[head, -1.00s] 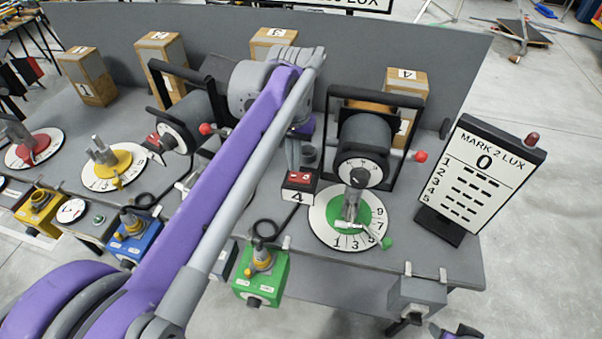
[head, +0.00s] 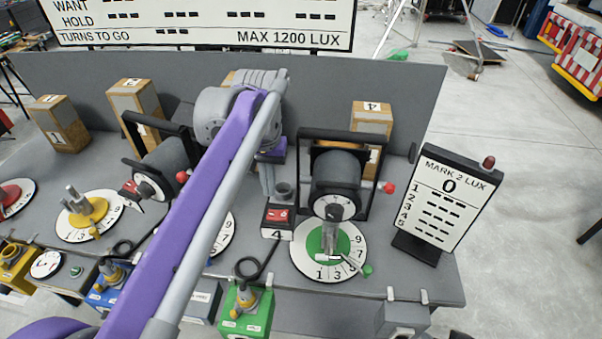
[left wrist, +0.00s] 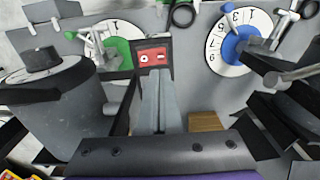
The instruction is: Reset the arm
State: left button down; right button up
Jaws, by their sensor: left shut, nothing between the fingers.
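My left arm (head: 205,195) reaches in from the lower left across the grey bench. Its gripper (head: 268,188) points down, left of the fourth lamp and behind the red switch box (head: 278,216) marked 4. In the left wrist view the two fingers (left wrist: 158,85) lie together, empty, with the red switch (left wrist: 152,57) just beyond their tips. I cannot tell whether they touch it. The green dial (head: 329,243) lies right of the switch box. My right gripper is not in view.
The black-framed lamp (head: 335,180) with a red knob (head: 389,188) stands close right of my left gripper. A MARK 2 LUX board (head: 448,200) reading 0 stands at the right end. A grey back panel (head: 290,70) runs behind. Open floor (head: 530,180) lies to the right.

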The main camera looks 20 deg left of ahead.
pick_arm(q)
jog(key=shift+f, duration=0.1)
jog(key=s+d+f+m+t, duration=0.1)
jog(key=s+d+f+t, duration=0.2)
jog(key=s+f, duration=0.3)
jog(key=s+d+f+m+t, duration=0.1)
jog(key=s+d+f+t, duration=0.1)
jog(key=s+f, duration=0.5)
notch_tip(320, 180, down, 3)
jog(key=shift+s+d+f+m+t, duration=0.15)
jog(key=shift+d+m+t, duration=0.2)
jog(key=shift+d, duration=0.55)
